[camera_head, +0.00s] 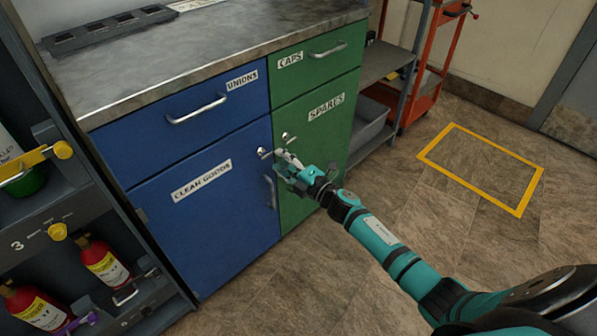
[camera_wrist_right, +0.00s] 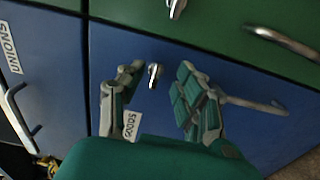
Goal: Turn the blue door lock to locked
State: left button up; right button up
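The blue door (camera_head: 215,220), labelled CLEAN GOODS, is closed. Its small metal lock (camera_head: 264,152) sits near the door's upper right corner. The lock's knob also shows in the right wrist view (camera_wrist_right: 154,75), between my fingers and beyond their tips. I cannot tell whether it stands at locked. My right gripper (camera_head: 281,158) is just in front of the blue door, close to the lock. In the wrist view its two fingers are spread apart with nothing held between them. My left gripper is not in view.
The blue door's handle (camera_head: 271,190) is close below the gripper. A similar lock (camera_head: 286,137) is on the green SPARES door. A blue UNIONS drawer (camera_head: 180,125) lies above. A rack with fire extinguishers (camera_head: 104,262) stands left. The floor at right is clear.

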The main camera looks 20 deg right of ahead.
jog(key=v, duration=0.8)
